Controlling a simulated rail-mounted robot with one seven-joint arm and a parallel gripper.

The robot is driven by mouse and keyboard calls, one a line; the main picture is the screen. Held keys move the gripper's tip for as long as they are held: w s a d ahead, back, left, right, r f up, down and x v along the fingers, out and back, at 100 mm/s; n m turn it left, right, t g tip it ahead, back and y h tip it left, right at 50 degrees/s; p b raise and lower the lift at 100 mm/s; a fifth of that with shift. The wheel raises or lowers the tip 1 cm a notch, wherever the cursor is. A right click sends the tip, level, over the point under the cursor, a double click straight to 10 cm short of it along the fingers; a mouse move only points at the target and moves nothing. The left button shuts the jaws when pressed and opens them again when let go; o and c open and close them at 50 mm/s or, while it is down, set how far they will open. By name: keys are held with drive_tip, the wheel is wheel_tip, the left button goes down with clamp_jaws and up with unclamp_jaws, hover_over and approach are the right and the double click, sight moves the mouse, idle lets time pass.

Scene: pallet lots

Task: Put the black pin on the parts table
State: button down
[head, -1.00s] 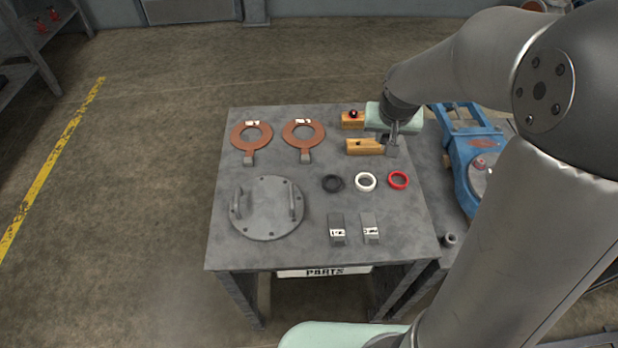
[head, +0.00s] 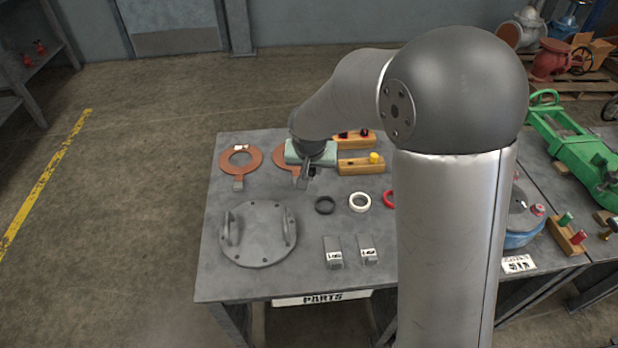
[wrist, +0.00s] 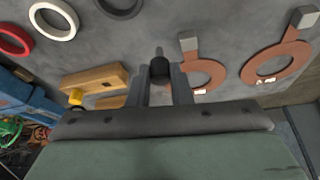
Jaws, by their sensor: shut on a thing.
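My gripper (head: 306,182) is shut on the black pin, above the parts table (head: 228,285). In the wrist view, the black pin (wrist: 160,69) sits between the two fingers of my gripper (wrist: 160,80), with a thin grey end protruding beyond them. In the head view the pin is hard to make out against the dark fingers. The gripper is beside the right-hand copper ring plate (head: 283,160) and partly covers it. Whether the pin touches the table is not clear.
A wooden block (head: 352,168) with a yellow pin (head: 374,158) stands right of the gripper. Another wooden block (head: 368,140) is behind it. A round flanged cover (head: 262,250) is at front left. Bare tabletop separates them.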

drive_tip(key=shift+a+f, duration=0.2)
drive_tip(key=shift+f, duration=0.8)
drive_tip(key=shift+a+f, duration=0.15)
drive_tip(key=shift+f, duration=0.8)
drive_tip(key=shift+w+b, duration=0.1)
drive_tip(key=shift+b, duration=0.2)
drive_tip(key=shift+f, duration=0.2)
drive_tip(key=c, duration=1.3)
unclamp_jaws()
drive_tip(key=shift+r, duration=0.1)
drive_tip(key=shift+r, duration=0.1)
